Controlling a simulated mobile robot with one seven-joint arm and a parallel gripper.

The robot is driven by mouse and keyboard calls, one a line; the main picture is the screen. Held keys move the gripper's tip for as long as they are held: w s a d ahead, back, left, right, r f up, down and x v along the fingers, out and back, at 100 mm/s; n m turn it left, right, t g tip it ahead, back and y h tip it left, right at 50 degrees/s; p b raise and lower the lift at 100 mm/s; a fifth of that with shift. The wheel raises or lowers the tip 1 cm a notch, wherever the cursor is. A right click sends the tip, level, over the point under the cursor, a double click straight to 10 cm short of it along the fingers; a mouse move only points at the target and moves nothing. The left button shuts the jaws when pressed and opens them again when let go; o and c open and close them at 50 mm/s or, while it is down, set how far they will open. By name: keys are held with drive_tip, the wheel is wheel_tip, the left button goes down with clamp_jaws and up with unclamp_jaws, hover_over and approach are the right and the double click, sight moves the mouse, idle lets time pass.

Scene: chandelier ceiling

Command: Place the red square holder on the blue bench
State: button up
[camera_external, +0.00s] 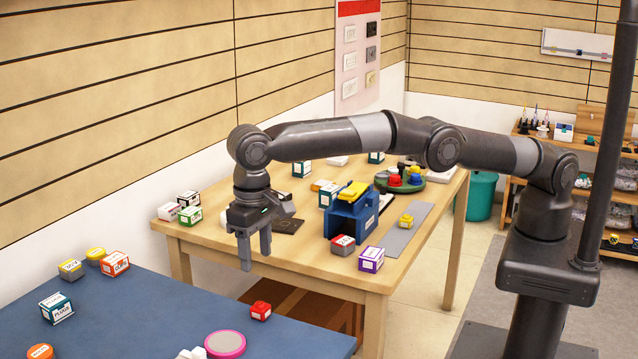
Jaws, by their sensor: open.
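The blue bench (170,318) fills the lower left. A small red square block (260,310) with a raised top stands on it near its right edge; it may be the red square holder. A box with a red top and grey sides (342,244) sits on the wooden table near its front edge. I cannot tell for sure which one is the holder. My gripper (256,258) points down, open and empty, over the gap between the bench and the table's front edge. It appears above the small red block, apart from it.
The wooden table (300,260) holds a blue open-fronted stand (352,215), a purple-edged box (371,260), a grey strip (395,240) and a green round tray (428,183). Several small boxes and a pink-rimmed disc (225,344) lie on the bench. The bench's middle is clear.

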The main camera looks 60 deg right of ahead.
drive_tip(key=shift+r, duration=0.1)
drive_tip(key=w+d+r+t, duration=0.1)
drive_tip(key=w+d+r, duration=0.2)
drive_tip(key=d+r, duration=0.45)
drive_tip(key=w+d+r, duration=0.4)
drive_tip(key=d+r, duration=0.3)
drive_tip(key=d, duration=0.1)
drive_tip(key=s+d+r, duration=0.2)
drive_tip(key=d+r, duration=0.1)
drive_tip(key=d, duration=0.4)
drive_tip(key=s+d+r+t+y, duration=0.1)
drive_tip(key=d+r, duration=0.3)
drive_tip(key=d, duration=0.3)
drive_tip(key=s+d+r, duration=0.2)
drive_tip(key=d+r, duration=0.1)
drive_tip(key=d, duration=0.4)
drive_tip(key=s+d+r+t, duration=0.1)
drive_tip(key=s+d+t, duration=0.1)
drive_tip(key=s+d, duration=1.3)
drive_tip(key=s+d+f, duration=0.4)
drive_tip(key=s+d, duration=0.1)
drive_tip(key=s, duration=0.2)
drive_tip(key=s+d+f+t+h, duration=0.1)
drive_tip(key=s+d+f, duration=0.4)
drive_tip(key=s+d, duration=0.1)
drive_tip(key=shift+s+f+t, duration=0.2)
drive_tip(key=shift+s+t, duration=0.1)
drive_tip(key=shift+s, duration=0.05)
